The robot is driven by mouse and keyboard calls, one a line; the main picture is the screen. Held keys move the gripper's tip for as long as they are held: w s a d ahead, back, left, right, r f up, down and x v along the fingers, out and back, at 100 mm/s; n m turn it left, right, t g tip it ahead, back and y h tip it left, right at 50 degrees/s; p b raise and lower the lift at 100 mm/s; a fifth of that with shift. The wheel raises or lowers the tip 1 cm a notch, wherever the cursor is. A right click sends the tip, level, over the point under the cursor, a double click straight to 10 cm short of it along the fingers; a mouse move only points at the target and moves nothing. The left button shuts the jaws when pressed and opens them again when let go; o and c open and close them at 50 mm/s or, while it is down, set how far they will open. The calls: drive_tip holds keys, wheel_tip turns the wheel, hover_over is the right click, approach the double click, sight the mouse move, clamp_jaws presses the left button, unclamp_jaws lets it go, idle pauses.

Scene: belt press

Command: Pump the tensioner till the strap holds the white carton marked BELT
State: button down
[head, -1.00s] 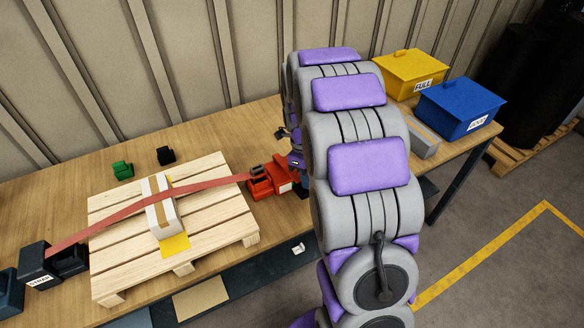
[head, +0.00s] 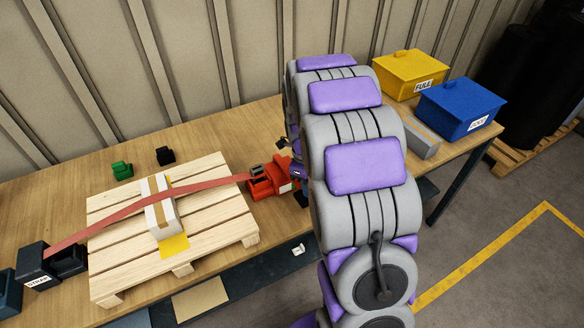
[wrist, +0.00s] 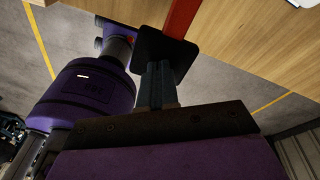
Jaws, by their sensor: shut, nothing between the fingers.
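The white carton (head: 162,215) with a tan tape stripe stands on a wooden pallet (head: 215,222); its marking is not readable. A red strap (head: 105,217) runs from a black holder labelled STRAP (head: 36,262) over the carton to the red tensioner (head: 268,181). The strap looks bowed; I cannot tell how tightly it presses on the carton. My gripper is mostly hidden behind my arm in the head view, at the tensioner's right end. In the wrist view my gripper (wrist: 157,82) is shut and empty, its tips by a black pad (wrist: 165,50) on a red bar (wrist: 181,18).
A yellow patch (head: 174,246) lies by the carton. Small green (head: 122,170) and black (head: 165,156) pieces sit behind the pallet. A yellow FULL bin (head: 408,72), a blue bin (head: 458,107) and a grey taped box (head: 422,138) stand at right. The wall is close behind.

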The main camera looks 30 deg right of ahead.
drive_tip(key=shift+f, duration=0.1)
drive_tip(key=shift+s+f, duration=0.2)
drive_tip(key=shift+f, duration=0.65)
drive_tip(key=shift+r, duration=0.15)
drive_tip(key=shift+w+r, duration=0.25)
drive_tip(key=shift+r, duration=0.6)
drive_tip(key=shift+p, duration=0.3)
